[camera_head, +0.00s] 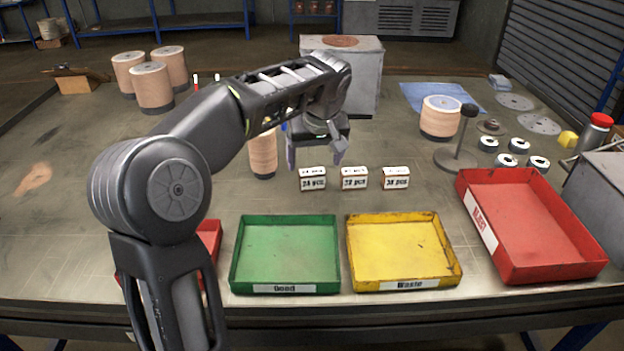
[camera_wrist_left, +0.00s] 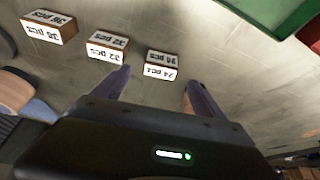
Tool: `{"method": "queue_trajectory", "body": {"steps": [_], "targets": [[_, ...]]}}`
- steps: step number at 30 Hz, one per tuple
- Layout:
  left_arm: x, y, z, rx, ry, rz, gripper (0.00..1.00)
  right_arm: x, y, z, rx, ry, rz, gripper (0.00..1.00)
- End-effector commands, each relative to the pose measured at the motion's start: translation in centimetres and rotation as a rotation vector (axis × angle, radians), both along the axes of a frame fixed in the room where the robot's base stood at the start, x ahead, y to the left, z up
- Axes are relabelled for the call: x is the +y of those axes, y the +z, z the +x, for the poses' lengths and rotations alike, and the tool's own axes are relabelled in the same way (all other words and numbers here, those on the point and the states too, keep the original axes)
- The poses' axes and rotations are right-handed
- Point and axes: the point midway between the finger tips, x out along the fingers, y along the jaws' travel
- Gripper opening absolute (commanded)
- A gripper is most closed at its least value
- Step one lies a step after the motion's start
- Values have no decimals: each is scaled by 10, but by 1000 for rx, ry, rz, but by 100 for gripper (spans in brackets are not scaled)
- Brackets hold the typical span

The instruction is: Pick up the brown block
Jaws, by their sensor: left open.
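My left gripper (camera_head: 315,156) is open and empty above the table, just behind the row of three small labelled blocks. Its two fingers also show in the left wrist view (camera_wrist_left: 156,85). The blocks have white label faces and brown sides: the 24 pcs block (camera_head: 312,179), the 32 pcs block (camera_head: 354,178) and the 36 pcs block (camera_head: 396,178). In the wrist view the 24 pcs block (camera_wrist_left: 160,64) lies nearest the space between the fingers, apart from them. Which one is meant is unclear.
A green tray (camera_head: 234,262), a yellow tray (camera_head: 352,268) and a red tray (camera_head: 585,268) line the front. Another red tray (camera_head: 211,240) is partly behind my arm. A disc stack (camera_head: 263,157) stands left of the gripper, a grey box (camera_head: 365,80) behind, a post stand (camera_head: 458,150) right.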

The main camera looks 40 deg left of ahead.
Motion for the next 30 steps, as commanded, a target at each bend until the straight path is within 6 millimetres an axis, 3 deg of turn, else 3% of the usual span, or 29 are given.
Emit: {"method": "queue_trajectory", "body": {"steps": [6,14,24,30], "targets": [[0,-1,1,0,-1,0,82,0,1,0,0,0,0,36],[7,-23,7,1,-1,0,82,0,0,0,0,0,0,36],[8,-26,8,0,-1,-1,82,0,0,0,-1,0,0,36],[15,-47,13,4,-1,0,82,0,2,0,-1,0,0,36]]}}
